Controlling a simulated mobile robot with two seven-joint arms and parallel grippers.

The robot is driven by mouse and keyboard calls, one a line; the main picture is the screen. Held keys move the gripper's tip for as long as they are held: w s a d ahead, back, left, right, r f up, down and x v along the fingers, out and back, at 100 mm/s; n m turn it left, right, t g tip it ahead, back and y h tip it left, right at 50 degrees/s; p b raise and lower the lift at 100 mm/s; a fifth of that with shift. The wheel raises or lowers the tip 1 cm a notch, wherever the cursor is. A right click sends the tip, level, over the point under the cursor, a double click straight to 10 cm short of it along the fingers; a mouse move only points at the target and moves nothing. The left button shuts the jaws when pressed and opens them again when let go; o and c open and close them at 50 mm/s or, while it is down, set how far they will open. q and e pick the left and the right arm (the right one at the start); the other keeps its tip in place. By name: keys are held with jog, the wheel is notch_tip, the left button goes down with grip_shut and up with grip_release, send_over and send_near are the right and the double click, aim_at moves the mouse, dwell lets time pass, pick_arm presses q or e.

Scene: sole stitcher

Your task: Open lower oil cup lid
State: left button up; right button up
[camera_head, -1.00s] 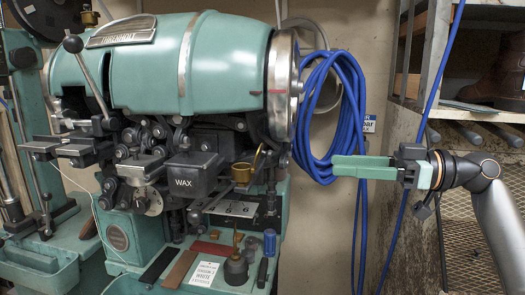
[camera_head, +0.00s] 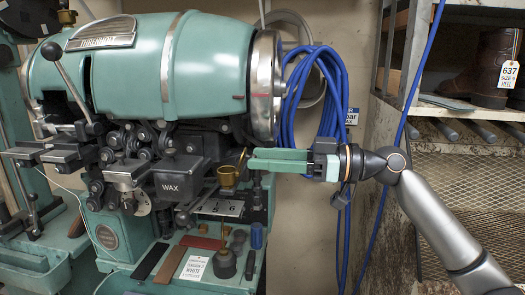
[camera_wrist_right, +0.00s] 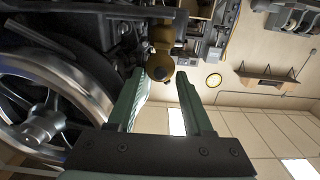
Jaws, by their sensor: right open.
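The lower oil cup (camera_head: 229,178) is a small brass cup on the green machine, right of the black WAX box. Its round brass lid (camera_head: 243,156) stands tilted up at the cup's right side, partly behind my fingertips. My right gripper (camera_head: 252,160) comes in from the right with long green fingers, its tips close to the lid. Whether they touch it I cannot tell. In the right wrist view the gripper is open, and the brass cup and lid (camera_wrist_right: 161,62) show at and beyond the gap between the fingertips. My left gripper is not in view.
The green sole stitcher (camera_head: 190,70) has a large metal handwheel (camera_head: 264,85) just above my right gripper. Blue hose coils (camera_head: 312,100) hang behind it. Small tools and bottles, including a blue one (camera_head: 257,235), stand on the ledge below. A shelf with a boot (camera_head: 494,65) is at right.

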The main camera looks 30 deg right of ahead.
jog(key=shift+w+a, duration=0.3)
grip_shut()
dwell(0.4)
